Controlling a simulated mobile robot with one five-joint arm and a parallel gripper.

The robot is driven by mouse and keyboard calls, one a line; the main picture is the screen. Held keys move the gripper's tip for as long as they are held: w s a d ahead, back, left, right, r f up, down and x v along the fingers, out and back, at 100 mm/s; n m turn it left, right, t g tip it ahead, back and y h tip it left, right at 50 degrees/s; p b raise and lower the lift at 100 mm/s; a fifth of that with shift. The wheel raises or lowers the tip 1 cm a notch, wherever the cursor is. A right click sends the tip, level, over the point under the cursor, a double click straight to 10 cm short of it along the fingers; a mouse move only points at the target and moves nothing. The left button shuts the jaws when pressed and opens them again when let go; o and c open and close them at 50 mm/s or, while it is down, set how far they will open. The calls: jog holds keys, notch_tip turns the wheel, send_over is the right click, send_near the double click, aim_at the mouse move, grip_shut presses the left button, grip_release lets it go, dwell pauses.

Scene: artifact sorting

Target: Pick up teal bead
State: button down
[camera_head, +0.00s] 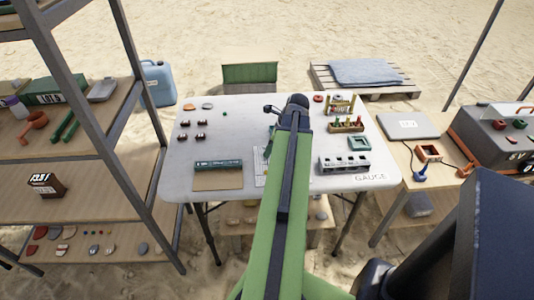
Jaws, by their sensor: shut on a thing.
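A small green-teal bead (225,114) lies on the white table, left of my arm and apart from it. My green arm reaches up over the middle of the table to a dark wrist. My gripper (272,109) shows only as a small dark shape left of the wrist, over the back half of the table. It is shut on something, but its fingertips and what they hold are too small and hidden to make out.
The white table (190,170) holds small dark parts at left, a green-edged tray (218,174), a rack of colored pegs (347,125) and a grey slotted block (344,164).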

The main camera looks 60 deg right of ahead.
jog(key=shift+r, duration=0.1)
notch_tip(320, 180, up, 4)
jog(key=p, duration=0.4)
jog(key=shift+r+p, duration=0.2)
jog(key=shift+p, duration=0.1)
jog(key=s+d+r+p, duration=0.4)
jog(key=s+r+p, duration=0.2)
jog(key=s, duration=0.4)
jog(key=shift+s+d+r, duration=0.2)
jog(key=shift+s+d, duration=0.15)
